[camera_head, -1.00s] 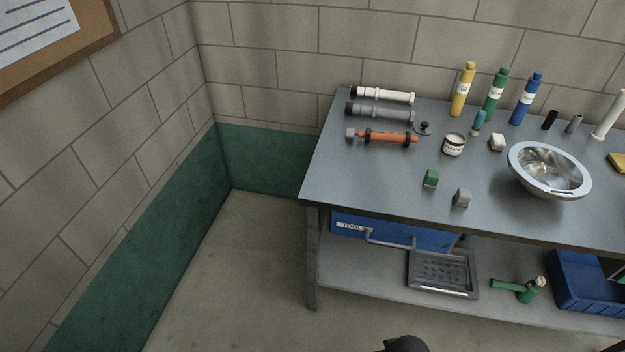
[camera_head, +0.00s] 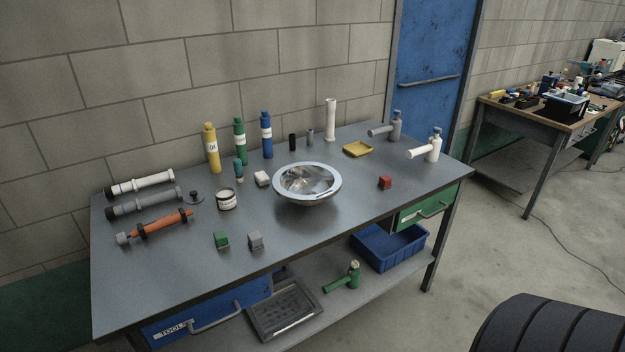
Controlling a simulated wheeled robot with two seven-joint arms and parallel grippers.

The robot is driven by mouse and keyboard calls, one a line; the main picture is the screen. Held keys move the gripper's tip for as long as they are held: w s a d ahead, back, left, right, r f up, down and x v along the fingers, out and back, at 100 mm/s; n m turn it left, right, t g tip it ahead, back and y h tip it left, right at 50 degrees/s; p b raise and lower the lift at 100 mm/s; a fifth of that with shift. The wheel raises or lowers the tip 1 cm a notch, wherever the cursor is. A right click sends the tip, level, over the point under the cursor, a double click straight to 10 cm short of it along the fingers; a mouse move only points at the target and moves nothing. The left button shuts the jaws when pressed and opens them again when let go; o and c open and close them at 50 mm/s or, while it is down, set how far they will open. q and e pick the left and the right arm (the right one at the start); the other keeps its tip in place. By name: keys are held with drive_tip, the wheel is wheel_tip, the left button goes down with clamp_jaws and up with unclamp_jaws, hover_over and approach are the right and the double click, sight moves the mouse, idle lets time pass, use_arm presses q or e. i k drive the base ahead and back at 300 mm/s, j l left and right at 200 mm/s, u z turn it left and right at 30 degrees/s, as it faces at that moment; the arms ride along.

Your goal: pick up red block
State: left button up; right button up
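The red block (camera_head: 385,182) is a small cube on the right part of the grey workbench (camera_head: 330,232), near its front edge and above the green drawer. It stands apart from other things, to the right of the round metal basin (camera_head: 307,183). Nothing covers it. Neither of my grippers shows in the head view.
A green block (camera_head: 221,239) and a grey block (camera_head: 255,240) lie front left of the basin. A dark ribbed shape (camera_head: 555,328), unidentified, fills the bottom right corner.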

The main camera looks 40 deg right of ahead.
sight(385, 181)
drive_tip(key=z, duration=1.1)
